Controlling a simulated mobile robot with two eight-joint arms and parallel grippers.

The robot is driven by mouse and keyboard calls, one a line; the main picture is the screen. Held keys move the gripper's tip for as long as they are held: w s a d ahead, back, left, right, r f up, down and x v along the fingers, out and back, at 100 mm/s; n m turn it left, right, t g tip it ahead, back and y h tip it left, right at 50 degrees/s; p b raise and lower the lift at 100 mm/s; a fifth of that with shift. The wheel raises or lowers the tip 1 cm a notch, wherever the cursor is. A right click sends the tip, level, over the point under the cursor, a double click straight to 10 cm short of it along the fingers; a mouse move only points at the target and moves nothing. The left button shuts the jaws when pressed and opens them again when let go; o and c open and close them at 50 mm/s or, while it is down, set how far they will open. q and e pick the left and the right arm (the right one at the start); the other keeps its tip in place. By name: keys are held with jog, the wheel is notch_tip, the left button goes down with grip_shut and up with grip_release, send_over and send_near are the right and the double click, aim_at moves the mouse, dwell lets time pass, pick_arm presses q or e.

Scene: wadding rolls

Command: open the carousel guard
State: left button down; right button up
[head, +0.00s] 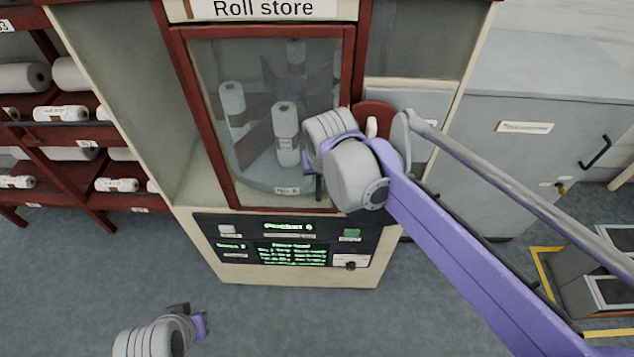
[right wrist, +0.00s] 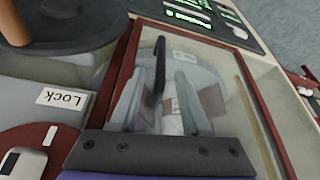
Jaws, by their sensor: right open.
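The carousel guard (head: 222,150) is a clear pane in a dark red frame on the roll store cabinet. It looks closed. White rolls (head: 286,125) stand behind it on a grey carousel. My right gripper (head: 314,184) is at the guard's right side, its fingers partly hidden by the wrist. In the right wrist view, the guard's frame (right wrist: 122,62) crosses the picture. A dark upright bar (right wrist: 158,68), seemingly the handle, shows between two grey fingers; contact cannot be told. My left gripper (head: 192,314) is low at the left, away from the cabinet.
A red disc (head: 366,112) with a pale lever is right of the guard, partly behind my wrist. A "Lock" label (right wrist: 62,99) shows beside it in the wrist view. A lit control panel (head: 290,240) is below. Roll shelves (head: 75,130) stand left, a grey cabinet (head: 510,150) right.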

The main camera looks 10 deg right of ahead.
aim_at(318, 183)
jog(key=x, duration=0.6)
grip_shut()
dwell(1.3)
